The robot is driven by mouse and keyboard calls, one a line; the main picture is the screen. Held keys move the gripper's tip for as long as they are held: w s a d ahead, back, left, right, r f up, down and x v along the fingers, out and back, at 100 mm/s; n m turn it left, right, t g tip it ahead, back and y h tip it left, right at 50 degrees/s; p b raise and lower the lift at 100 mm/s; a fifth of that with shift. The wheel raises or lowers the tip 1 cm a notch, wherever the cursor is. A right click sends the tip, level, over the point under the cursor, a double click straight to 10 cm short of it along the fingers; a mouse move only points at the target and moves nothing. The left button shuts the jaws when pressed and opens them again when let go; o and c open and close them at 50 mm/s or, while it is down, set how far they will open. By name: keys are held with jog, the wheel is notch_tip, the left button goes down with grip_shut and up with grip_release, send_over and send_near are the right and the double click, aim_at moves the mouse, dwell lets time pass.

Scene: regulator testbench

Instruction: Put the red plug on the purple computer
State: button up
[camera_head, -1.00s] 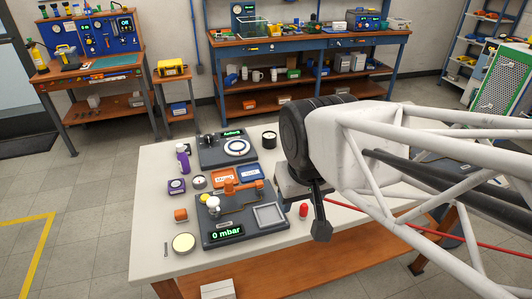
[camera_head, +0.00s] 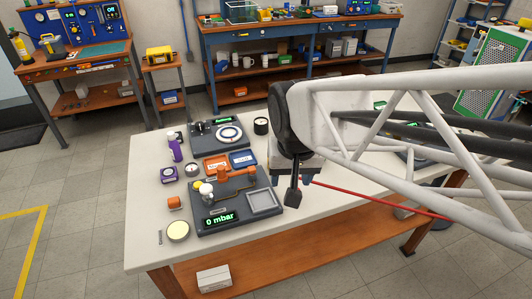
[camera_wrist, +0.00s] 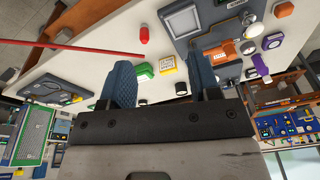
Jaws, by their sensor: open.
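The red plug (camera_wrist: 144,35) lies on the white tabletop in the wrist view, beyond my fingers and apart from them. In the head view it is hidden, apparently behind my gripper (camera_head: 298,190). My gripper is open and empty above the right part of the table; its two blue-grey fingers show spread apart in the wrist view (camera_wrist: 162,78). The purple computer (camera_head: 168,174) is a small square device with a round face, at the table's left side. It also shows at the upper right of the wrist view (camera_wrist: 273,41).
A dark test panel (camera_head: 237,222) reading "0 mbar" stands between the purple computer and my gripper. An orange block (camera_head: 174,202), a white gauge (camera_head: 178,231) and a purple bottle (camera_head: 175,150) stand near the computer. A thin red rod (camera_head: 380,200) extends right from near my gripper.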

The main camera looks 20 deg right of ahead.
jog(key=w+d+f+m, duration=0.2)
jog(key=w+f+m, duration=0.1)
jog(key=f, duration=0.1)
jog(key=w+d+f+m+g, duration=0.1)
jog(key=w+d+f+m, duration=0.2)
jog(key=w+f+m, duration=0.1)
jog(key=w+d+f+m+g, duration=0.1)
jog(key=w+d+f+m, duration=0.2)
jog(key=f, duration=0.3)
jog(key=shift+w+f+m, duration=0.25)
jog(key=shift+m, duration=0.35)
jog(key=shift+f, duration=1.3)
jog(key=shift+w+f, duration=0.2)
jog(key=shift+f, duration=2.4)
